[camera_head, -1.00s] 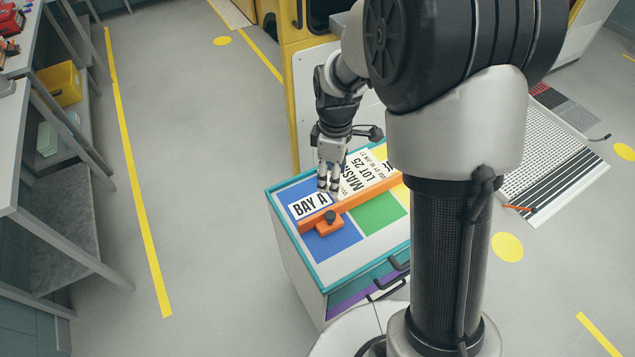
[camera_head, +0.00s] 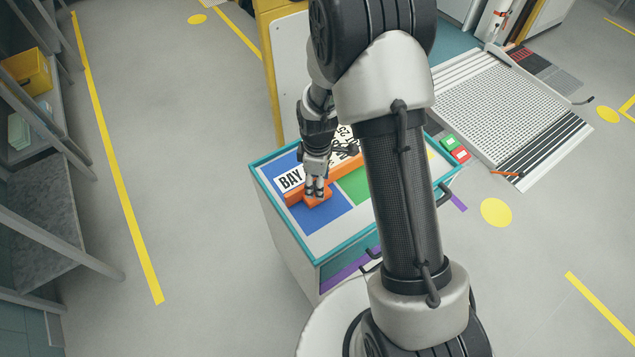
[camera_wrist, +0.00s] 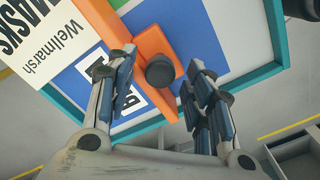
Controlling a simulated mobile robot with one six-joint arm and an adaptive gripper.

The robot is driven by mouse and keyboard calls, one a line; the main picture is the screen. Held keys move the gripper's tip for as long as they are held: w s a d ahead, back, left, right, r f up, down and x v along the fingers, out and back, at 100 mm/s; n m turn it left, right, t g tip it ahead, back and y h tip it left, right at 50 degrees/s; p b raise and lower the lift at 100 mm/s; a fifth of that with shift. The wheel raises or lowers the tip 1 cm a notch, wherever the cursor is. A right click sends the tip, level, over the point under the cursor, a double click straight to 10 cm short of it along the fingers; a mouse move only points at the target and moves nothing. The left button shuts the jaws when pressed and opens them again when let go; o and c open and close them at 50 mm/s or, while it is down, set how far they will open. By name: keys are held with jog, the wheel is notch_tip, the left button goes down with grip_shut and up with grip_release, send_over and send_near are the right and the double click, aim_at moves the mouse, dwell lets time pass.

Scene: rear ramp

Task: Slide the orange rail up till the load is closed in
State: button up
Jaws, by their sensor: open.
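The orange rail (camera_head: 345,166) lies across a teal-edged board (camera_head: 340,225) with blue and green panels. Its left end has an orange block (camera_head: 318,200) with a dark round knob (camera_wrist: 160,71). The load, a white printed piece reading "MASKS" and "Wellmarsh" (camera_wrist: 35,40), lies behind the rail; my arm partly hides it in the head view (camera_head: 343,134). My gripper (camera_head: 315,190) is pointed down at the block. In the wrist view its open fingers (camera_wrist: 160,62) stand on either side of the knob, and I cannot tell whether they touch it.
A "BAY A" label (camera_head: 290,179) lies by the rail's left end. Green and red buttons (camera_head: 454,149) are at the board's right. A ramp (camera_head: 510,100) lies farther right. Grey shelving (camera_head: 50,210) stands at the left, with clear floor between.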

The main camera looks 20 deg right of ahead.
jog(key=shift+f, duration=0.15)
jog(key=shift+c, duration=0.3)
grip_shut()
dwell(0.3)
